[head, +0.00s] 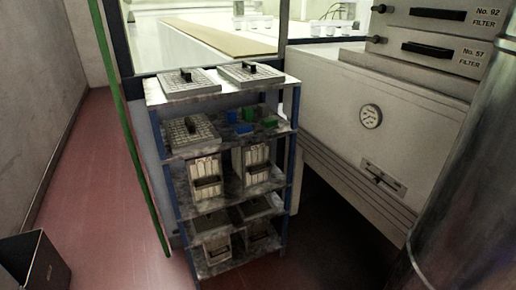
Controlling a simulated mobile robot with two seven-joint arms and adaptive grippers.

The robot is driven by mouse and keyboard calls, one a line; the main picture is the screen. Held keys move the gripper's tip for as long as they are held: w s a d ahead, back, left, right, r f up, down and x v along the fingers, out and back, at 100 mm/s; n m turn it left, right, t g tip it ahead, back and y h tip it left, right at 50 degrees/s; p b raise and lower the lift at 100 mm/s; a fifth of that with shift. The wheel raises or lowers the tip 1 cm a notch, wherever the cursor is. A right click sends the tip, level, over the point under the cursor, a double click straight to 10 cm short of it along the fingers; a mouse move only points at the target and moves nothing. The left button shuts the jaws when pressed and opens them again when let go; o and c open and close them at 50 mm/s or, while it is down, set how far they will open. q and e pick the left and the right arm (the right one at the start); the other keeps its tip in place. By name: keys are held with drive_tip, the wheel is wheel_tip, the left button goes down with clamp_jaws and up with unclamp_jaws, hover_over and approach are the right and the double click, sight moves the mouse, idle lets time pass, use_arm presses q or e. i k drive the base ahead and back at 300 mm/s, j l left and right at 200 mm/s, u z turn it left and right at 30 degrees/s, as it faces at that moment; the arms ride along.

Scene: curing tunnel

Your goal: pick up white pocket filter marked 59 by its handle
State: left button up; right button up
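Two pocket filters with whitish pleated pockets and dark handles stand on a middle tier of the rack: a left one (205,168) and a right one (256,154). Two more stand on the tier below, a left one (215,241) and a right one (259,233), in shadow. No number 59 can be read on any of them, so I cannot tell which is the marked one. Neither of my grippers is in view.
The blue-posted rack (288,145) also holds flat panels with black handles (189,80) and green and blue blocks (247,114). Drawers marked No. 92 and No. 57 (430,52) sit upper right, above a white cabinet with a gauge (370,116). A dark bin (35,262) stands lower left; red floor (120,200) is clear.

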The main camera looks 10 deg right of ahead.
sight(252, 163)
drive_tip(key=i+j, duration=0.1)
drive_tip(key=i, duration=0.7)
drive_tip(key=i+j, duration=0.15)
drive_tip(key=i, duration=0.6)
